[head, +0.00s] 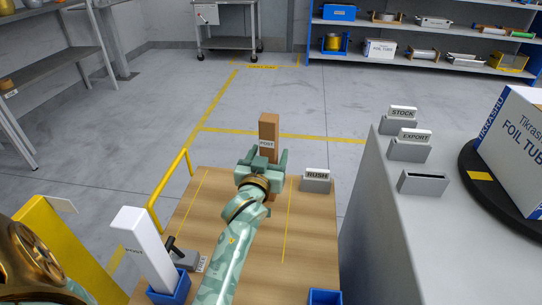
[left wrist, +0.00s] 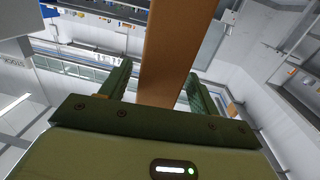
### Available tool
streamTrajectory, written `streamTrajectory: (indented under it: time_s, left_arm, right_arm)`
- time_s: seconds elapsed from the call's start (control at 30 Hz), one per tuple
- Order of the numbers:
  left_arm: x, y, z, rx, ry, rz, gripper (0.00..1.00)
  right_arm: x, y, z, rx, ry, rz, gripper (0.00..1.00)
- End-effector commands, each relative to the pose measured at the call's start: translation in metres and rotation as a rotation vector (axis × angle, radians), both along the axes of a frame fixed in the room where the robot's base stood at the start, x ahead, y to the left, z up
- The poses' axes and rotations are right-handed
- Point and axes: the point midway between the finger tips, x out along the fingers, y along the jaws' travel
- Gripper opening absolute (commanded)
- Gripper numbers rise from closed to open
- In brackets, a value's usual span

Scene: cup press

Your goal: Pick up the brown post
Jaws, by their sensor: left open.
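The brown post (head: 269,128) stands upright near the far edge of the wooden table, with a white "POST" label on its near face. My left gripper (head: 266,159) is open at the lower part of the post, with a finger to each side. In the left wrist view, the brown post (left wrist: 166,50) rises between the two open fingers of the left gripper (left wrist: 158,88), and gaps show on both sides. My right gripper is not in view.
A "RUSH" sign holder (head: 316,184) stands right of the gripper. A yellow rail (head: 170,190) edges the wooden table (head: 262,270). A grey counter (head: 390,235) is at right.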

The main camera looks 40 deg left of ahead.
Motion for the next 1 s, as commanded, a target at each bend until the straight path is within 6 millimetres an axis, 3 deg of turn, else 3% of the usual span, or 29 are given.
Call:
streamTrajectory:
  time_s: [0.3, 0.47, 0.5, 0.77, 0.87, 1.0]
  left_arm:
    - [0.0, -0.001, 0.002, 0.0, -0.002, 0.001, 0.62]
    - [0.0, -0.001, 0.002, 0.0, -0.002, 0.001, 0.17]
    - [0.0, -0.001, 0.002, 0.0, -0.002, 0.001, 0.13]
    - [0.0, -0.001, 0.004, 0.0, -0.003, 0.001, 0.13]
    - [0.0, -0.001, 0.018, -0.001, -0.008, 0.001, 0.13]
    - [0.0, -0.001, 0.053, 0.0, -0.014, 0.001, 0.13]
  right_arm:
    - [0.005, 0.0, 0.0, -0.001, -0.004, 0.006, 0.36]
    - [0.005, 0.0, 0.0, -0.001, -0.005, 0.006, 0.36]
    - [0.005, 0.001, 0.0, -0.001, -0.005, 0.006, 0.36]
    - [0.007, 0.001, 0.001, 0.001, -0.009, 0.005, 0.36]
    - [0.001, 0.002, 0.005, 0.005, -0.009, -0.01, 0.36]
    - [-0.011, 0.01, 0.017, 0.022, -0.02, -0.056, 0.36]
